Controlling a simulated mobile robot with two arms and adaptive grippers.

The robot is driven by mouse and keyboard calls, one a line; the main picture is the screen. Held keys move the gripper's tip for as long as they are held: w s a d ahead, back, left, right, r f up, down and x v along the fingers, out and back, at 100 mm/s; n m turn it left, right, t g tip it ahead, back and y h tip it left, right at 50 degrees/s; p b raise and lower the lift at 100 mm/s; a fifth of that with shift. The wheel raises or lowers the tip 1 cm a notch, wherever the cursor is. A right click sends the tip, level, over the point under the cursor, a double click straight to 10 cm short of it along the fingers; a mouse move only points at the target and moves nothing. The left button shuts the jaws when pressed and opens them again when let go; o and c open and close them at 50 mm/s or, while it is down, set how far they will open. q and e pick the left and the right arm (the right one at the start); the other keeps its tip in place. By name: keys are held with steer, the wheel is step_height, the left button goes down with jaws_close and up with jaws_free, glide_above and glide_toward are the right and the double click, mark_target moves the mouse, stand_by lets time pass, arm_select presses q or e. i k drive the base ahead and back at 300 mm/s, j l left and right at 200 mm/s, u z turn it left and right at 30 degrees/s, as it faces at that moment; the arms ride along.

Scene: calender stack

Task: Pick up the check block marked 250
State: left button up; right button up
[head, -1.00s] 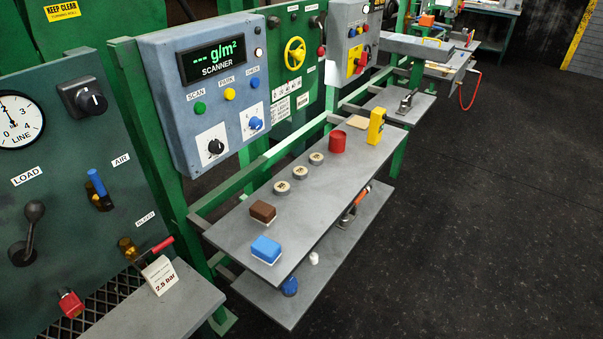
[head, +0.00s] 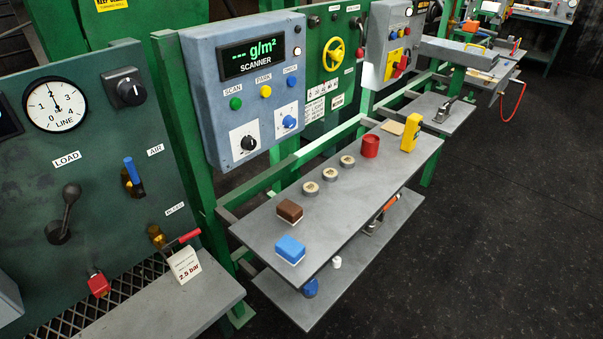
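Three round pale check blocks stand in a row on the grey upper shelf (head: 347,210) in the head view. The near block (head: 310,188), the middle block (head: 330,174) and the far block (head: 347,161) each have a marking on top. The markings are too small to read, so I cannot tell which one is 250. Neither of my grippers is in view.
A brown block (head: 289,211) and a blue block (head: 290,249) lie at the shelf's near end. A red cup (head: 370,146) and a yellow device (head: 410,131) stand toward its far end. The scanner box (head: 245,90) overhangs behind. Dark floor (head: 480,230) at right is clear.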

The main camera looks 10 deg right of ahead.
mark_target(329, 175)
steer(key=i+l+u, duration=0.2)
steer(key=l+u, duration=0.2)
steer(key=l, duration=0.5)
steer(key=l+u, duration=0.4)
steer(key=l, duration=0.5)
steer(key=i, duration=0.05)
